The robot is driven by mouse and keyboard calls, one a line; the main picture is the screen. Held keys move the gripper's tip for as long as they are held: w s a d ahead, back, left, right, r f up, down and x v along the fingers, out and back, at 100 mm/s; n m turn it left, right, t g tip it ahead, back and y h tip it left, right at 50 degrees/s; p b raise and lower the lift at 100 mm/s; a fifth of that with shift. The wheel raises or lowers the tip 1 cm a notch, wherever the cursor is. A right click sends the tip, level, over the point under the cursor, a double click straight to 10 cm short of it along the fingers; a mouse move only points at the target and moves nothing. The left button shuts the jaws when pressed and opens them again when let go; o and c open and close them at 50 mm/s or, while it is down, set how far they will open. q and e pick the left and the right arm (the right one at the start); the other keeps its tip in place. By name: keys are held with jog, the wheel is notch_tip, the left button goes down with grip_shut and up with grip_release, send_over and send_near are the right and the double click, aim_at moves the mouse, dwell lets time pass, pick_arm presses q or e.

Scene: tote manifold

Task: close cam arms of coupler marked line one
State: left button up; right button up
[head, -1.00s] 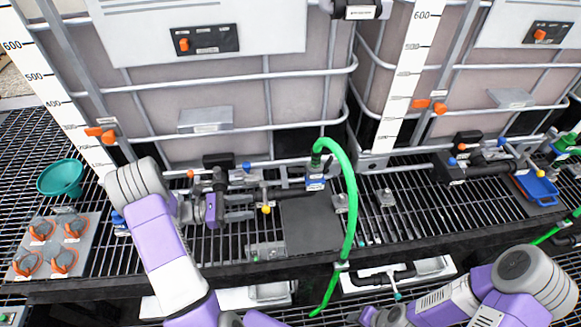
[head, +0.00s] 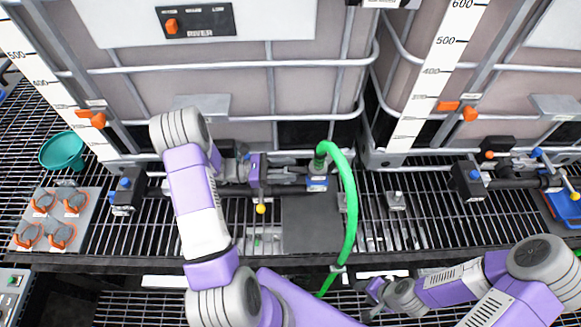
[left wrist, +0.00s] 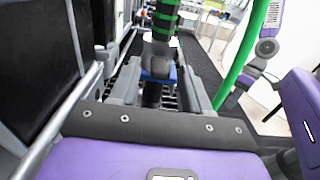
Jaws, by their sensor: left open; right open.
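The coupler (head: 317,183) has a blue, labelled body under a green hose end, at the foot of the left tank in the head view. It also shows in the left wrist view (left wrist: 158,74). The label is too small to read. My left gripper (head: 300,181) is open and points right at the coupler. In the left wrist view its two grey fingers lie on either side of the coupler's blue part; whether they touch it is unclear. The cam arms cannot be told from the fingers. My right gripper (head: 372,290) is open, low by the deck's front edge.
The green hose (head: 350,205) arches down from the coupler over the front edge. A yellow-knobbed valve handle (head: 261,208) is close below my left gripper. Dark plate (head: 310,225) lies in front. Caps on a grey panel (head: 85,235) and a teal funnel (head: 62,151) are left.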

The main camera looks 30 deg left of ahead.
aim_at(300, 169)
pick_arm(q)
jog(key=shift+w+d, duration=0.3)
jog(key=shift+d, duration=0.2)
grip_shut()
jog(key=shift+r+y+p, duration=0.45)
jog(key=shift+y+p, duration=0.05)
jog(key=shift+p, duration=0.35)
jog(key=r+g+y+p, duration=0.1)
jog(key=y+p, duration=0.1)
jog(key=p, duration=0.1)
jog(key=d+r+g+y+p, duration=0.1)
jog(key=g+y+p, duration=0.1)
jog(key=p, duration=0.1)
jog(key=w+r+g+y+p, duration=0.1)
jog(key=y+p, duration=0.2)
jog(key=p, duration=0.1)
jog(key=shift+w+d+g, duration=0.1)
jog(key=shift+d+g, duration=0.3)
jog(key=shift+w+d+g+y+p, duration=0.2)
jog(key=shift+g+y+p, duration=0.3)
jog(key=shift+y+p, duration=0.35)
jog(key=shift+d+y, duration=0.15)
jog(key=shift+y, duration=0.2)
